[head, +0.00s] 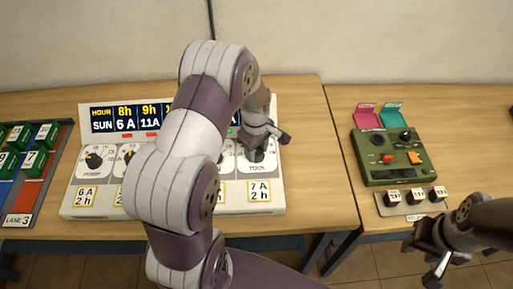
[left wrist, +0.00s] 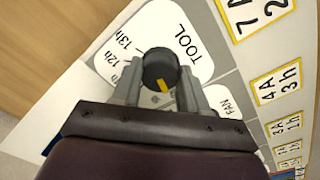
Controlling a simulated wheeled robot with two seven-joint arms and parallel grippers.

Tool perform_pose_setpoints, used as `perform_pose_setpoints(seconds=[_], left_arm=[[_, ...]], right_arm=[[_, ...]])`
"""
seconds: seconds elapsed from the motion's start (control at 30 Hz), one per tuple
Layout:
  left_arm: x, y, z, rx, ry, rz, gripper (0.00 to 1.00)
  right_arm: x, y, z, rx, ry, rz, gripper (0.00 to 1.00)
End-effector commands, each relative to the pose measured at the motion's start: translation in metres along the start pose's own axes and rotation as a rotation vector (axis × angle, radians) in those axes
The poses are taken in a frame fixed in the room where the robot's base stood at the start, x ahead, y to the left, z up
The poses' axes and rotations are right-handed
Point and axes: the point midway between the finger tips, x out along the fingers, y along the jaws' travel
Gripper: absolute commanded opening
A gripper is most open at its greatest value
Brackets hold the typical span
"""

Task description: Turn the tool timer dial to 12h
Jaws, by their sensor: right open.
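The tool timer dial (left wrist: 160,68) is a dark round knob with a yellow pointer mark, beside the printed word TOOL in the left wrist view. Its mark points toward the bottom of that view, and the labels 12h and 13h are printed to its left. My left gripper (left wrist: 160,82) has one finger on each side of the knob, close against it. In the head view my left gripper (head: 262,150) is at the TOOL dial, at the right end of the white timer panel (head: 233,207), and hides most of it. My right gripper (head: 426,252) is open and empty at the lower right.
Coloured lane trays (head: 35,190) lie at the far left. My left arm covers the panel's middle. Bare wood shows right of the panel.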

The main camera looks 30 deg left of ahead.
Motion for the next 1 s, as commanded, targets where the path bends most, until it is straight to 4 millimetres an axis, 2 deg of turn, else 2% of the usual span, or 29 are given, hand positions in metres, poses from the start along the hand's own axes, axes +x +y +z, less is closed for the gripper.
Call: perform_pose_setpoints(seconds=[0.23, 0.43, 1.0], left_arm=[[0.000, 0.000, -0.001, 0.022, 0.001, 0.001, 0.13], [0.000, 0.000, -0.001, 0.115, -0.002, 0.000, 0.13], [-0.001, 0.002, -0.002, 0.630, -0.014, 0.002, 0.13]], right_arm=[[-0.001, 0.000, 0.000, 0.000, 0.000, 0.000, 0.43], [-0.003, 0.000, 0.000, 0.000, 0.000, 0.000, 0.43], [-0.011, 0.000, -0.001, 0.000, 0.000, 0.000, 0.43]])
